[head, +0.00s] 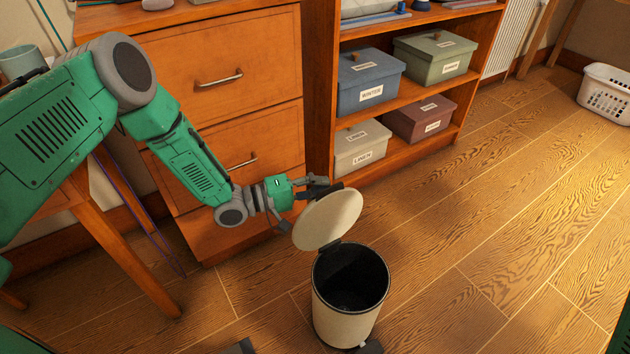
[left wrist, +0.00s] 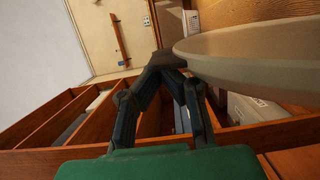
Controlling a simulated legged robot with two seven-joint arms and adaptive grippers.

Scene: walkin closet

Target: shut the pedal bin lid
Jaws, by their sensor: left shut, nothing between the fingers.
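The cream pedal bin (head: 345,312) stands on the wooden floor. Its dark inside shows and looks empty. Its round cream lid (head: 327,220) is raised, tilted up on the hinge at the bin's far side. My left gripper (head: 322,189) is shut and empty, just behind the lid's upper edge. In the left wrist view the shut fingertips (left wrist: 165,60) lie beside the lid's rim (left wrist: 255,58). I cannot tell whether they touch it. The pedal (head: 370,347) shows at the bin's front base. My right gripper is not in view.
A wooden drawer cabinet (head: 222,55) stands behind my left arm. An open shelf holds several labelled boxes, such as the blue one (head: 369,82). A white laundry basket (head: 606,92) is at the far right. The floor (head: 500,200) right of the bin is clear.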

